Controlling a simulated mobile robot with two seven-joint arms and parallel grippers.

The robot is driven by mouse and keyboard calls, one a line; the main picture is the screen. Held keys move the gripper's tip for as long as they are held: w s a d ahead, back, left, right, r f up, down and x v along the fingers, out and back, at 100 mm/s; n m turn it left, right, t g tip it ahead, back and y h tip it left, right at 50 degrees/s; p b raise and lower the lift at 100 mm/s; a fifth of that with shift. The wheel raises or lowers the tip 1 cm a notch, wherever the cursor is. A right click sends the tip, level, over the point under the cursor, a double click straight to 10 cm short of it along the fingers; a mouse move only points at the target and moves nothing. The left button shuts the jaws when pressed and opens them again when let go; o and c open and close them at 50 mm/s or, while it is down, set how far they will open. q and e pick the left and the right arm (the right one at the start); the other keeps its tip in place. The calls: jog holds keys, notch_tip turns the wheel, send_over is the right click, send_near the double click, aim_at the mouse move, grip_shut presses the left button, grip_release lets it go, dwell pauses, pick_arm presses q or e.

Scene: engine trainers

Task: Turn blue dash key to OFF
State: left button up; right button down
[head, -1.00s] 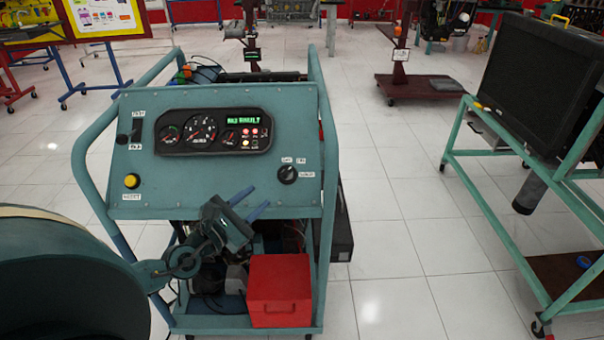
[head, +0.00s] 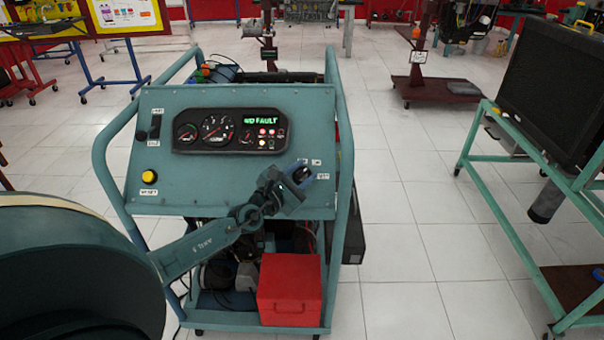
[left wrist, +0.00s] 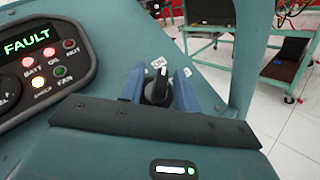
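The blue-teal dash panel (head: 215,185) faces me, with a round black key switch (left wrist: 157,91) at its right side. In the head view my left gripper largely covers the switch. My left gripper (head: 303,176) is at the switch, coming from the lower left. In the left wrist view its two blue fingers (left wrist: 159,88) stand on either side of the black key handle, with small gaps visible, so it looks open around it. The handle points up, towards a small white label (left wrist: 158,62). The label text is too small to read surely. My right gripper is not in view.
The gauge cluster (head: 230,131) shows a green "NO FAULT" display and lit lamps. A yellow button (head: 149,175) is at the panel's left. Tube rails (head: 345,150) frame the dash stand. A red box (head: 289,289) sits below. A green cart (head: 480,135) stands right, across clear floor.

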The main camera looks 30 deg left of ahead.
pick_arm(q)
jog(key=shift+c, duration=0.4)
grip_shut()
